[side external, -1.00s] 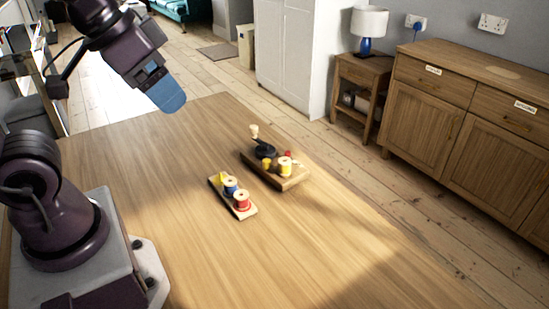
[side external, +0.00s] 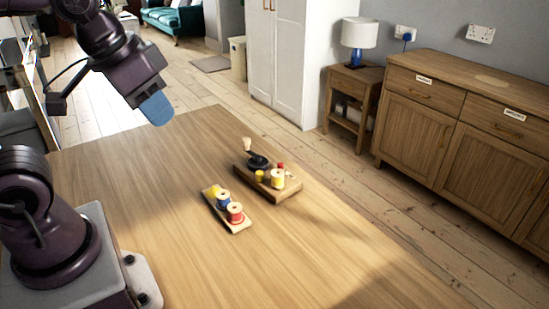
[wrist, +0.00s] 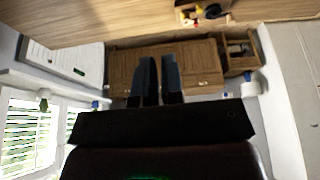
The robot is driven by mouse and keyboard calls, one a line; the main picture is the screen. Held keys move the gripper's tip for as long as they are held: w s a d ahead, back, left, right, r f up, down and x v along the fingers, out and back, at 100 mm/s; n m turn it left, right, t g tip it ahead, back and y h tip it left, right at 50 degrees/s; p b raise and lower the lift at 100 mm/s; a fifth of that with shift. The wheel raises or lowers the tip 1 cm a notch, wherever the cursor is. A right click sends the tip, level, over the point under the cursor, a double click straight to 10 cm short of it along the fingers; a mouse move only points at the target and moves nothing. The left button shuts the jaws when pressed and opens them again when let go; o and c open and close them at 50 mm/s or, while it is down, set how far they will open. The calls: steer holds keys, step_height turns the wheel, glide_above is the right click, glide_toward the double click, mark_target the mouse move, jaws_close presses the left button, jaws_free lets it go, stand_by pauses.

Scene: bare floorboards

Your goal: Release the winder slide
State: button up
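The winder is a wooden board (side external: 285,196) with a black wheel (side external: 258,163), a crank with a pale wooden knob (side external: 247,144), a yellow-wound spool (side external: 278,178) and small yellow and red pieces. Which part is the slide is too small to tell. Part of the winder, with its black wheel (wrist: 213,11), shows at the top edge of the wrist view. My gripper (side external: 157,108) is high above the table, left of the winder in the side view and well apart from it. In the wrist view its two blue fingers (wrist: 159,78) stand apart with a narrow, empty gap.
A smaller board (side external: 240,227) with a blue spool (side external: 223,200), a red spool (side external: 235,212) and a yellow piece lies left of the winder. The wooden tabletop (side external: 170,220) is otherwise clear. A sideboard (side external: 450,150) and lamp (side external: 359,33) stand beyond.

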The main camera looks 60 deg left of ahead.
steer(key=w+a+f+n+g, duration=0.1)
steer(key=w+a+f+n, duration=0.1)
steer(key=w, duration=0.2)
steer(key=w+a+f+n+g, duration=0.1)
steer(key=w+a, duration=0.1)
steer(key=w, duration=0.2)
steer(key=w+a+f+n+g+h, duration=0.1)
steer(key=w+a+f+n, duration=0.1)
steer(key=w+a, duration=0.1)
steer(key=shift+w+f+n+g, duration=0.3)
steer(key=shift+w, duration=0.35)
jaws_close()
steer(key=w+a+f+n+h, duration=0.1)
steer(key=w+a+f+n, duration=0.4)
steer(key=w+n, duration=0.3)
steer(key=w+a+f+n+h, duration=0.2)
steer(key=w+a+f+n, duration=0.4)
steer(key=w+f+n, duration=0.2)
steer(key=x, duration=1)
steer(key=shift+w, duration=0.25)
